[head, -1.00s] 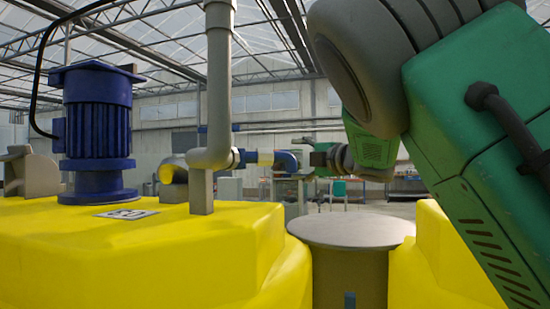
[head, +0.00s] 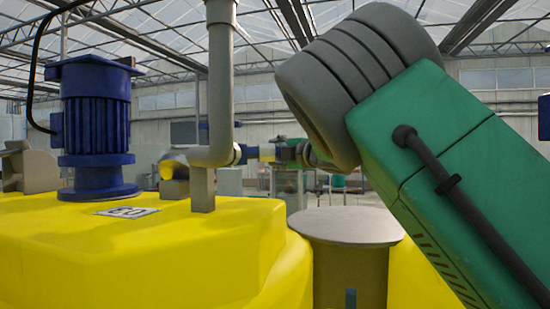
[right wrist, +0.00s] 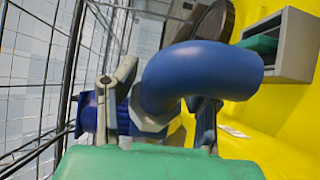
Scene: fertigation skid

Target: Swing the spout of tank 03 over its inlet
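The yellow tank (head: 120,245) fills the lower left of the head view; the marking on its label (head: 128,212) is hard to read. A grey standpipe (head: 221,90) rises from its top. In the right wrist view the spout's thick blue elbow (right wrist: 205,75) is large and close. My right gripper (right wrist: 165,110) has its fingers spread on either side of the spout, with a gap at the right finger. I cannot identify the inlet.
A blue motor (head: 96,125) stands on the tank top, left of the standpipe. A grey round-topped drum (head: 345,226) stands right of the tank. A second yellow surface (head: 400,285) lies beyond it, partly behind my right arm.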

